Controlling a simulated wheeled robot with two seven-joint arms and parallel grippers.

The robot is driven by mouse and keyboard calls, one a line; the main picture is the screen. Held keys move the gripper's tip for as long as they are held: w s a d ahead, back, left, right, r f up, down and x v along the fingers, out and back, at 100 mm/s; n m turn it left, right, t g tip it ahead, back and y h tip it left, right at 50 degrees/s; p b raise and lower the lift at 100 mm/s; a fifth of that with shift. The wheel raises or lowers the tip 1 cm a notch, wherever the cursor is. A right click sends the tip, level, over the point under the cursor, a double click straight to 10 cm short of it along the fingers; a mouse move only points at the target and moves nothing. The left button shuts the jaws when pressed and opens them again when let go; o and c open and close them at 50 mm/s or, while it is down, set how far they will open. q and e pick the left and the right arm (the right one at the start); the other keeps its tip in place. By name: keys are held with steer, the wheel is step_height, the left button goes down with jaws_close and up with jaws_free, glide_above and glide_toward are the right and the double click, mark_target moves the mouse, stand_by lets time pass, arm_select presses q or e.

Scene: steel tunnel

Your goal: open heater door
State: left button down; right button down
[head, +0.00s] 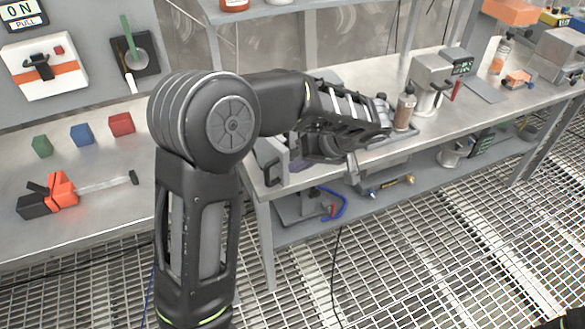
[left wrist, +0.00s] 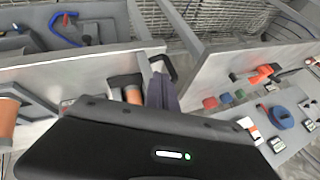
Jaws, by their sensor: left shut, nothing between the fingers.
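The heater door (head: 271,161) is a small grey panel with a black handle (head: 274,174), at the front left end of the steel bench. My left arm hides most of the heater behind it, so how far the door stands open is unclear. In the left wrist view the door (left wrist: 146,68) is nearly edge-on, with its handle (left wrist: 165,66) on the right side. My left gripper (head: 298,159) is folded back toward the door, shut and empty. Its fingers (left wrist: 164,92) are close beside the door; contact cannot be told.
A brown bottle (head: 405,110) and a white-grey machine (head: 432,82) stand on the bench behind my wrist. A lower shelf (head: 300,232) holds a blue cable. The left table (head: 110,185) carries coloured blocks and an orange-black tool. The grated floor in front is clear.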

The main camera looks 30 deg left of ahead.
mark_target(266, 182)
arm_select(q)
steer(key=p+x, duration=0.2)
steer(key=x, duration=0.7)
steer(key=shift+a+f, duration=0.1)
steer(key=shift+b, duration=0.3)
steer(key=s+a+m+b, duration=0.1)
steer(key=b, duration=0.2)
steer(key=s+a+m+t+b, duration=0.1)
steer(key=s+b, duration=0.1)
steer(key=b, duration=0.1)
steer(key=shift+f+b, duration=0.3)
steer(key=shift+b, duration=0.05)
steer(key=shift+a+r, duration=0.1)
steer(key=shift+s+a+r, duration=0.15)
steer(key=shift+r, duration=0.1)
